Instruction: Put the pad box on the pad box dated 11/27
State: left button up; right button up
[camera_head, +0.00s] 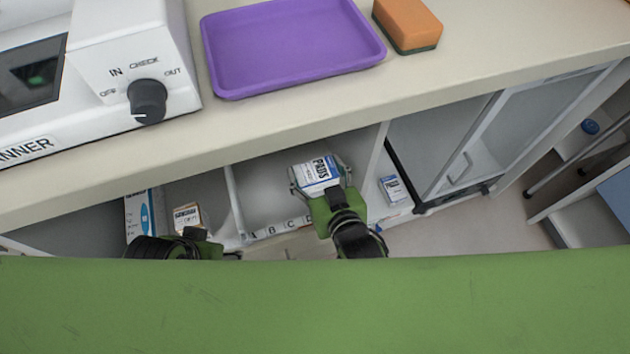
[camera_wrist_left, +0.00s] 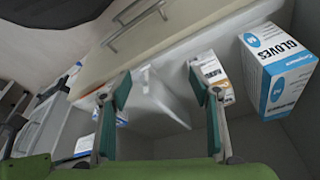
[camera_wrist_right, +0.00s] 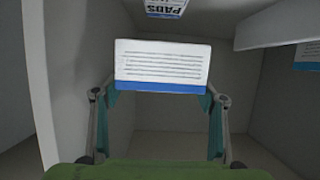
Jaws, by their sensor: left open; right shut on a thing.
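My right gripper (camera_head: 321,184) is shut on a white and blue pad box (camera_head: 316,173), held in front of the middle shelf compartment. In the right wrist view the held box (camera_wrist_right: 162,66) shows a lined white face and a blue edge between the fingers. Another pad box (camera_head: 392,188) stands in the compartment to the right. A box lettered PADS (camera_wrist_right: 166,7) shows at the top of the right wrist view, apart from the held one. I cannot read any date. My left gripper (camera_wrist_left: 160,100) is open and empty, low at the left compartment.
A gloves box (camera_wrist_left: 278,72) and a small orange and white box (camera_head: 187,216) stand in the left compartment. A divider (camera_head: 236,203) borders the middle compartment. The counter above holds a purple tray (camera_head: 292,45), a sponge (camera_head: 407,24) and a scanner (camera_head: 130,60).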

aim_at(319, 190)
notch_tip(319, 190, down, 2)
jog(key=shift+f+b, duration=0.45)
jog(key=shift+f, duration=0.15)
notch_tip(319, 190, down, 2)
jog(key=shift+f+b, duration=0.1)
jog(key=shift+b, duration=0.35)
pick_arm(q)
jog(key=w+t, duration=0.1)
jog(key=w, duration=0.1)
jog(key=w+d+t, duration=0.1)
jog(key=w, duration=0.1)
jog(key=shift+w+d+f, duration=0.1)
jog(key=shift+w+f, duration=0.05)
pick_arm(e)
jog(key=shift+f, duration=0.15)
jog(key=o, duration=1.1)
pick_arm(q)
jog(key=shift+w, duration=0.1)
